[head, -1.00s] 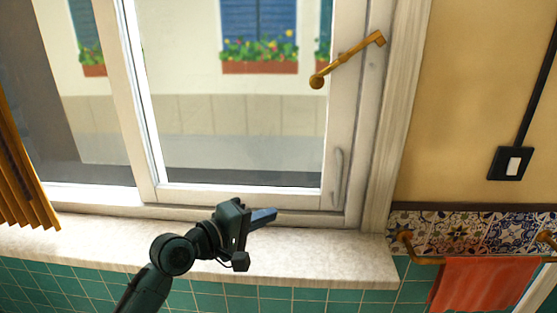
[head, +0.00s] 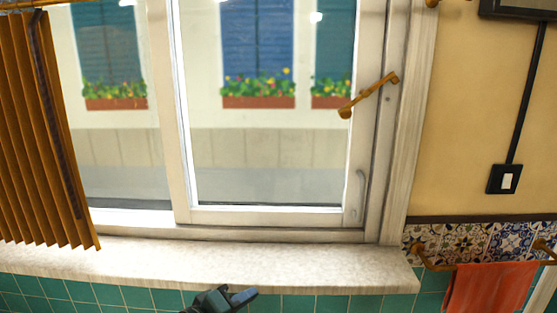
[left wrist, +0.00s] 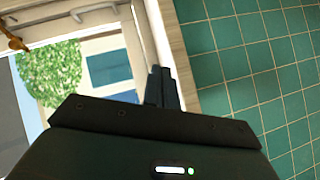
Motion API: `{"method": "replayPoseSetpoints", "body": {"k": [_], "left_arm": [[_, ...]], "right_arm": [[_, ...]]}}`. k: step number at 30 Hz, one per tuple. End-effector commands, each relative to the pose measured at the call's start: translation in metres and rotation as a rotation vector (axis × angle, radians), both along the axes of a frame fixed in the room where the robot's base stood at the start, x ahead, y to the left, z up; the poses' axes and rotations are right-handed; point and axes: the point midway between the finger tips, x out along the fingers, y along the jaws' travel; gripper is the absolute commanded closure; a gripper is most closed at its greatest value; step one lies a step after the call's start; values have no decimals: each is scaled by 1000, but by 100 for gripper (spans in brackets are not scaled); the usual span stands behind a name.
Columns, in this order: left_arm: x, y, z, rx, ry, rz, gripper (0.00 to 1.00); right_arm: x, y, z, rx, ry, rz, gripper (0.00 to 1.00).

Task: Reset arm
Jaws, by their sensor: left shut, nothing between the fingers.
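My left gripper (head: 240,296) shows at the bottom of the head view, in front of the teal tiles below the window sill. Its fingers are together with nothing between them. In the left wrist view the fingers (left wrist: 161,88) also lie close together and empty, against the window and the edge of the sill. Most of the left arm is below the head picture. My right gripper is in neither view.
A pale window sill (head: 300,268) runs under the window (head: 270,190), which has a brass handle (head: 369,95). A brown blind (head: 35,140) hangs at left. A red towel (head: 490,289) hangs from a rail at lower right. The sill is bare.

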Motion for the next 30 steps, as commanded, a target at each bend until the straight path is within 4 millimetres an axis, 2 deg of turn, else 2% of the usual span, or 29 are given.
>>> {"method": "replayPoseSetpoints", "body": {"k": [1, 5, 9, 13, 15, 19, 23, 30], "left_arm": [[-12, 4, -21, 54, -6, 13, 100], [-46, 20, -71, 248, -51, 39, 100], [-105, 42, -130, 536, -101, 32, 100], [-162, 61, -169, 804, -143, -22, 100], [-186, 69, -181, 915, -161, -57, 100], [-215, 78, -192, 1046, -185, -110, 100], [-223, 80, -195, 1091, -196, -129, 100], [-223, 80, -195, 1090, -197, -130, 100]], "right_arm": [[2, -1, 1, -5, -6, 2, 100], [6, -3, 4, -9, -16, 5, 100], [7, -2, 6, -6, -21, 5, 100], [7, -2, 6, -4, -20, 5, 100], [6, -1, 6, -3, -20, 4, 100], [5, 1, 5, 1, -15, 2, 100], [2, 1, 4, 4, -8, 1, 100], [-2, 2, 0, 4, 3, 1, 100]]}}
